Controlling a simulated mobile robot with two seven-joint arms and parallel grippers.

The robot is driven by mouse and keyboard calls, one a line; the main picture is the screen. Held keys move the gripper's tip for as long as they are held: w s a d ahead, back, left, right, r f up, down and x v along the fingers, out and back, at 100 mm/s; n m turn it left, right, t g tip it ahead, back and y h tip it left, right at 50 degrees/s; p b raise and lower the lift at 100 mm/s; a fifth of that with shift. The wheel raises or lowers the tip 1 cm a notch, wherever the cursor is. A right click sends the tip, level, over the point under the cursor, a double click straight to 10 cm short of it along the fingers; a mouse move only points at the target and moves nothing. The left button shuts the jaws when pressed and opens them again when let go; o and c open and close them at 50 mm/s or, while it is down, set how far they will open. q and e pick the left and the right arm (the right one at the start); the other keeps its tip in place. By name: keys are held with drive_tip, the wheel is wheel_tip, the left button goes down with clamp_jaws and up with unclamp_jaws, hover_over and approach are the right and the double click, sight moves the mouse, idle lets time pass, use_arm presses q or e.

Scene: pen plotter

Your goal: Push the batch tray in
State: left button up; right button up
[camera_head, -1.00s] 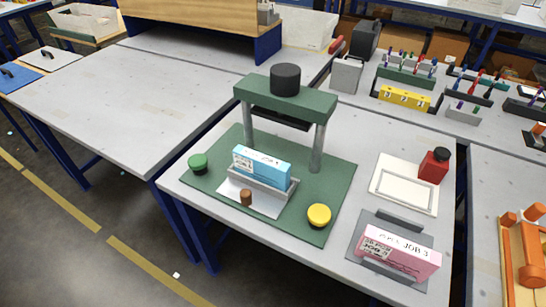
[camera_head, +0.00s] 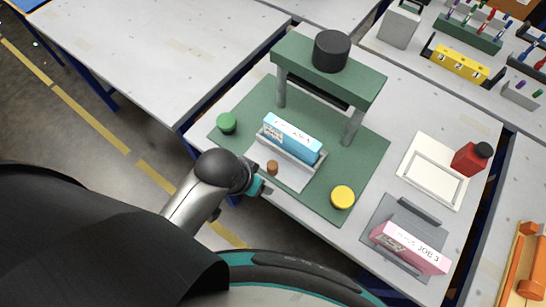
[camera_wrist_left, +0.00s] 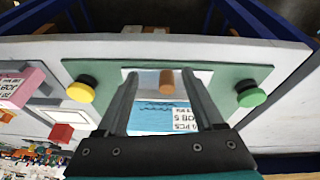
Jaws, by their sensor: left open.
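The batch tray (camera_head: 279,176) is a pale plate with a brown knob (camera_head: 272,167) at its front and a blue labelled box (camera_head: 292,138) in a grey holder on it. It rests on the green base (camera_head: 365,160), in front of the press (camera_head: 318,72) with its two posts. My left gripper (camera_head: 258,186) is at the near edge of the base, just in front of the knob. In the left wrist view my left gripper (camera_wrist_left: 163,76) is open and empty, and the knob (camera_wrist_left: 166,82) shows between its fingers; contact cannot be told. My right gripper is not in view.
A green button (camera_head: 227,122) stands left of the tray and a yellow button (camera_head: 342,197) right of it. A pink box (camera_head: 410,248) in a grey stand, a white frame (camera_head: 432,171) and a red bottle (camera_head: 470,158) are further right. The table at left is clear.

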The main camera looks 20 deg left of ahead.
use_arm(q)
drive_tip(key=w+d+r+m+h+p, duration=0.1)
drive_tip(key=w+d+r+m+h, duration=0.2)
drive_tip(key=d+r, duration=0.6)
drive_tip(key=g+y, duration=0.3)
drive_tip(key=y, duration=0.2)
approach(272, 165)
wheel_tip(272, 165, down, 11)
drive_tip(key=b, duration=0.3)
drive_tip(key=shift+a+r, duration=0.1)
drive_tip(key=shift+r, duration=0.1)
clamp_jaws()
drive_tip(key=shift+w, duration=0.1)
idle(0.7)
